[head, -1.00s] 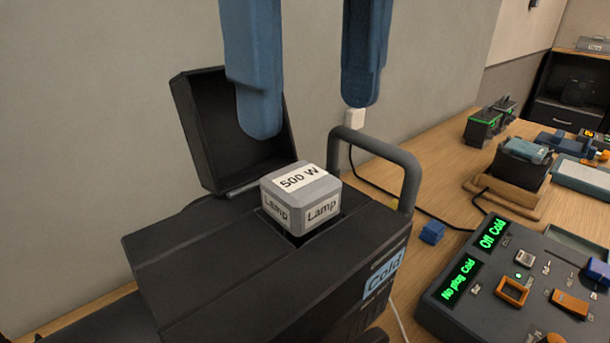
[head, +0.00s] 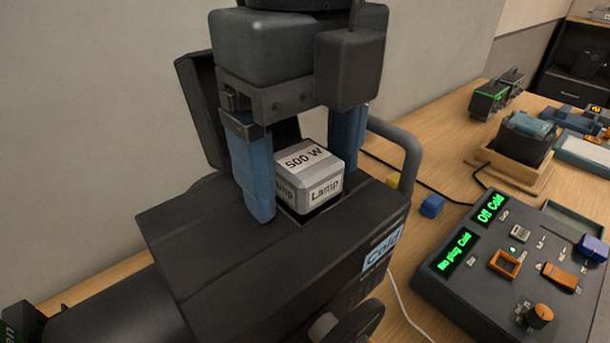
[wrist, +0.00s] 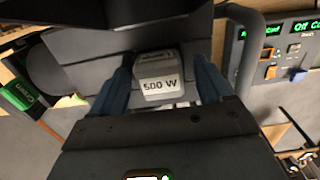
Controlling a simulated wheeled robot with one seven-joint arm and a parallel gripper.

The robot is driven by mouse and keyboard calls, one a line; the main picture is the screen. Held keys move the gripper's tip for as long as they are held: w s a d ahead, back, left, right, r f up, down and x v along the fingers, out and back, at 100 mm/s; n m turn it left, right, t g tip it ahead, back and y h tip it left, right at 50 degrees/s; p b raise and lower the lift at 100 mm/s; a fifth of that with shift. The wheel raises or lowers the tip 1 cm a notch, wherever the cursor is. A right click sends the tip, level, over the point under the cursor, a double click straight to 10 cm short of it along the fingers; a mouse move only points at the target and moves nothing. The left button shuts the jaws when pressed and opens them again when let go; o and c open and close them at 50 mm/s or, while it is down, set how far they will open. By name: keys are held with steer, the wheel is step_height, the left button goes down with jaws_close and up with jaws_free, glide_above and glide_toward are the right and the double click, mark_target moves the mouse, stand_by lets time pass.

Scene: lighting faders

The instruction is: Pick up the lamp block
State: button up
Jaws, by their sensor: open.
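The lamp block (head: 312,178) is a grey block with bevelled edges and a white "500 W" label on top and "Lamp" labels on its sides. It sits in the square opening on top of the black lamp housing (head: 190,235), whose lid stands open behind it. My gripper (head: 302,200) is open, with one blue finger on each side of the block. In the wrist view the block (wrist: 158,75) lies between the two fingers (wrist: 162,85). I cannot tell whether either finger touches it. The left finger hides part of the block's left face.
A dark handle (head: 405,150) arches up at the housing's right. A control panel (head: 470,290) with green displays reading "Off Cold" and "No plug Cold" lies at the right. A small blue block (head: 432,206) and a wooden cradle (head: 515,172) stand on the table.

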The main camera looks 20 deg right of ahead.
steer(key=c, duration=0.9)
steer(key=shift+r, duration=0.1)
steer(key=shift+c, duration=0.2)
